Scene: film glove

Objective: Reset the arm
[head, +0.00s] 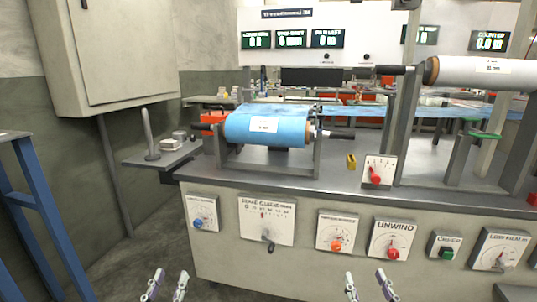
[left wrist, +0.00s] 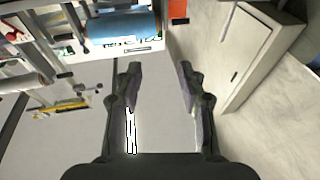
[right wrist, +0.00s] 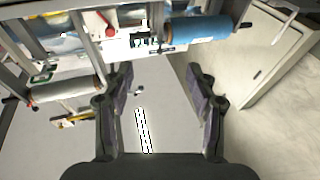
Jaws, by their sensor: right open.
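My left gripper (head: 170,274) is low in the head view, in front of the machine's grey front panel. In the left wrist view its fingers (left wrist: 160,68) are spread with nothing between them. My right gripper (head: 365,274) is also low in the head view, below the orange and red knobs. In the right wrist view its fingers (right wrist: 159,70) are apart and empty. Both grippers appear clear of the machine, with their fingertips pointing toward it.
A blue film roll (head: 266,125) sits in a cradle on the grey bench (head: 265,172). A white roll (head: 480,72) is mounted at upper right. Knobs line the front panel (head: 300,268). A wall cabinet (head: 125,50) and blue frame (head: 38,205) are at left.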

